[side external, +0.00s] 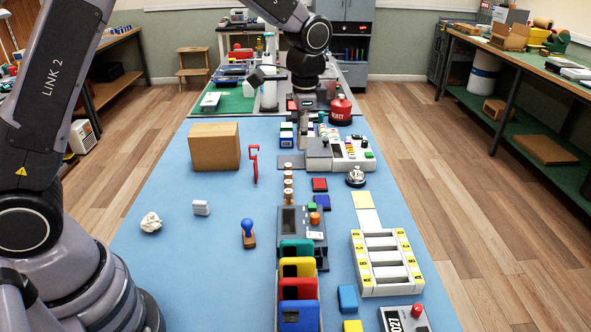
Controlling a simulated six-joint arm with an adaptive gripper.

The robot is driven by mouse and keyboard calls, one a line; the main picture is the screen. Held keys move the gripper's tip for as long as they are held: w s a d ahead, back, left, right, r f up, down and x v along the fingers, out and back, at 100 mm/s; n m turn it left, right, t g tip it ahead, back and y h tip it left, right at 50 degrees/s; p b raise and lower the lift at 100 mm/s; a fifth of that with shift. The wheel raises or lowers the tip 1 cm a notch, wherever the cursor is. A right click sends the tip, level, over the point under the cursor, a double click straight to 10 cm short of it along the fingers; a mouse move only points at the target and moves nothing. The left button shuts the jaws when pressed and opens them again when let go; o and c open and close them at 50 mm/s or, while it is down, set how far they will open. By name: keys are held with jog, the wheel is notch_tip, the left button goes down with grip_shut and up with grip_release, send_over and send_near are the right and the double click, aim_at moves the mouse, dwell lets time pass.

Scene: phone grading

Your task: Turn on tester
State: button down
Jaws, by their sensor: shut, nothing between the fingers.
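Two devices could be the tester, and I cannot tell which. One is a grey device (290,221) in the middle of the table, with a dark screen and green and orange buttons on its right part. The other is a pale grey unit (345,162) farther back, with coloured strips, a dark screen and small buttons. My gripper (303,138) points down at the far part of the blue table, just left of and behind the pale unit. It is shut and empty. Its fingertips are small and partly lost among the things there, so contact is unclear.
A cardboard box (214,148) and a red clamp-like item (254,165) stand left of the gripper. A bell (355,177) and a white slotted rack (385,262) are on the right. Coloured bins (299,315) stand in front. The left front of the blue table (190,265) is mostly clear.

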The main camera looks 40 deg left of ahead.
jog(key=m+g, duration=0.1)
jog(key=m, duration=0.1)
send_over(310, 234)
jog(key=w+d, duration=0.1)
jog(key=d, duration=0.1)
notch_tip(310, 234, down, 9)
jog(key=shift+w+a+f+y, duration=0.15)
jog(key=shift+w+f+y, duration=0.05)
jog(key=shift+y, duration=0.1)
jog(key=f, duration=0.4)
jog(key=s+a+f, duration=0.1)
jog(key=f, duration=0.8)
jog(key=shift+s+a+f, duration=0.2)
jog(key=shift+a+f, duration=0.05)
jog(key=shift+f, duration=0.15)
jog(key=shift+f, duration=0.3)
